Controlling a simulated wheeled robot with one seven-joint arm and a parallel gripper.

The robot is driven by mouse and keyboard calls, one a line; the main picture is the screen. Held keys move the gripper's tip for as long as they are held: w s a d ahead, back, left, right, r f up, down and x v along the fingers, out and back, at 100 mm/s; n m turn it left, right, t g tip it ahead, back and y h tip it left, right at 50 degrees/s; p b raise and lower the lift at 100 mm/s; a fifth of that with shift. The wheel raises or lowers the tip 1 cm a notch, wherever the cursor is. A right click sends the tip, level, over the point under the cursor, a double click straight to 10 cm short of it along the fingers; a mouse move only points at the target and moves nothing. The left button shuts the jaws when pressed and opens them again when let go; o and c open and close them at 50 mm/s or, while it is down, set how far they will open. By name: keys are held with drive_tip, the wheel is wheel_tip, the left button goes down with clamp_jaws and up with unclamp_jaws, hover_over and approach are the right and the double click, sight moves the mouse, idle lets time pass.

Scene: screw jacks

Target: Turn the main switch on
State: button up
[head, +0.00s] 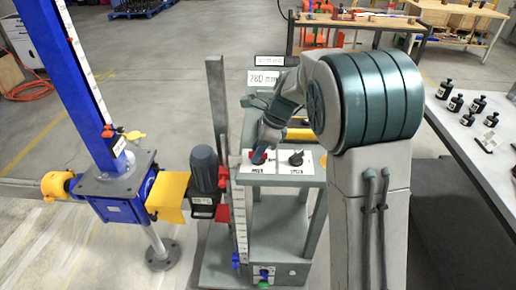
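A pale panel (283,172) on the grey stand carries two rotary switches. The left one is a red switch (258,158), partly hidden by my gripper. The right one is a black switch (296,158) with its handle tilted. Each has a small label below, too small to read surely; I take the red one as the main switch. My gripper (265,146) points down from my arm at the red switch, with its tip at or just above it. I cannot tell whether it touches, or whether the fingers are open or shut.
A blue screw jack (115,186) with a tall column, yellow coupling (168,196) and grey motor (204,168) stands left. A grey post (217,108) rises beside the panel. A sign (264,78) reading 780 mm is behind. A table (468,125) with black weights is right.

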clamp_jaws()
drive_tip(key=shift+r, duration=0.1)
drive_tip(key=n+g+p, duration=0.2)
drive_tip(key=n+p, duration=0.1)
drive_tip(key=n, duration=0.1)
drive_tip(key=shift+r+n, duration=0.1)
drive_tip(key=shift+n, duration=0.3)
drive_tip(key=n+g+h+p, duration=0.1)
drive_tip(key=n+p, duration=0.1)
drive_tip(key=n, duration=0.2)
drive_tip(key=shift+n, duration=0.3)
drive_tip(key=n, duration=0.2)
drive_tip(key=n+g+h+p, duration=0.1)
drive_tip(key=n, duration=0.1)
drive_tip(key=shift+n+h, duration=0.3)
drive_tip(key=shift+n+g+h+p, duration=0.4)
drive_tip(key=shift+n+h, duration=0.4)
drive_tip(key=shift+n, duration=1.1)
